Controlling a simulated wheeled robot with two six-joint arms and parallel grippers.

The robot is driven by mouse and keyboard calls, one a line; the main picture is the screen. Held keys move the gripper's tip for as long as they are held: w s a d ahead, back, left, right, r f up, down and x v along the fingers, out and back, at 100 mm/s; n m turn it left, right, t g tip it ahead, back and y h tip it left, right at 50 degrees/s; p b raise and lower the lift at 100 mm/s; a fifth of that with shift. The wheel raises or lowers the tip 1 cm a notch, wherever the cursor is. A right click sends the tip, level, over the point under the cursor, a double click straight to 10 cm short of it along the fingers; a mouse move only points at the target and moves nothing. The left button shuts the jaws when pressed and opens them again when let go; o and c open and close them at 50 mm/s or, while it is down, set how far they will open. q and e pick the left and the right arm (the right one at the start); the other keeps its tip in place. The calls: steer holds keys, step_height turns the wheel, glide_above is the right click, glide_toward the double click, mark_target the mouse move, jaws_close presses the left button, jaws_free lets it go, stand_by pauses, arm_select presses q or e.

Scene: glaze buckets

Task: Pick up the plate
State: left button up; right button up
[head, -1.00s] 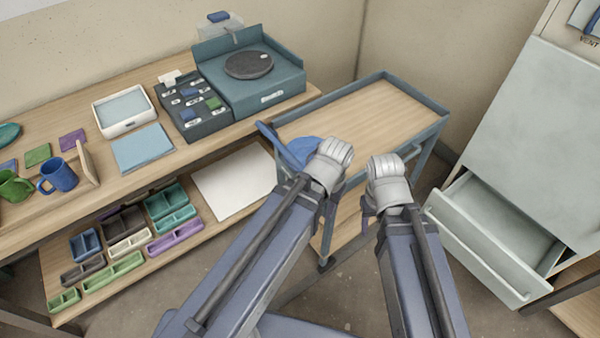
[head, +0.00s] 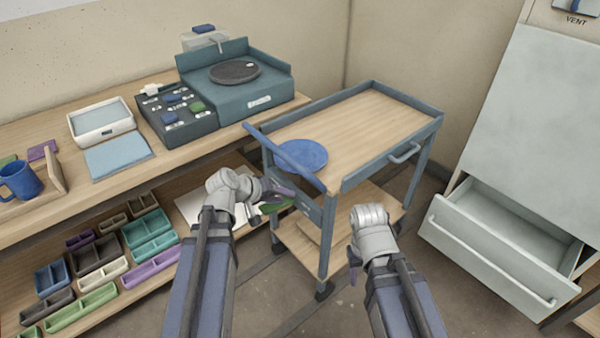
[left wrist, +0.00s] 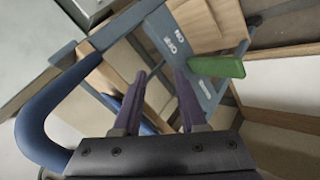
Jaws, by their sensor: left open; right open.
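My left gripper (head: 283,198) is open and empty, below and left of the plate, beside the cart's near end and apart from the plate. In the left wrist view its two purple fingers (left wrist: 158,75) are spread in front of the cart's end panel; I cannot make out the plate there for certain. My right gripper (head: 354,264) is low in front of the cart's side, mostly hidden behind its wrist.
The cart (head: 395,125) has a raised rim and a blue push bar (head: 284,155) at its near end, close to the plate. A green piece (left wrist: 216,66) sits by the end panel. An open drawer (head: 505,240) juts out at right; the workbench (head: 60,210) is at left.

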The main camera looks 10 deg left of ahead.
arm_select(q)
steer(key=w+a+r+n+t, duration=0.4)
steer(key=a+r+t, duration=0.1)
steer(key=a+r, duration=0.25)
steer(key=b+x, duration=0.3)
steer(key=x, duration=0.4)
steer(key=shift+w+a+f, duration=0.25)
steer(key=shift+w+f, duration=0.1)
steer(key=shift+w, duration=0.05)
steer(key=shift+c, duration=0.4)
jaws_close()
stand_by(0.6)
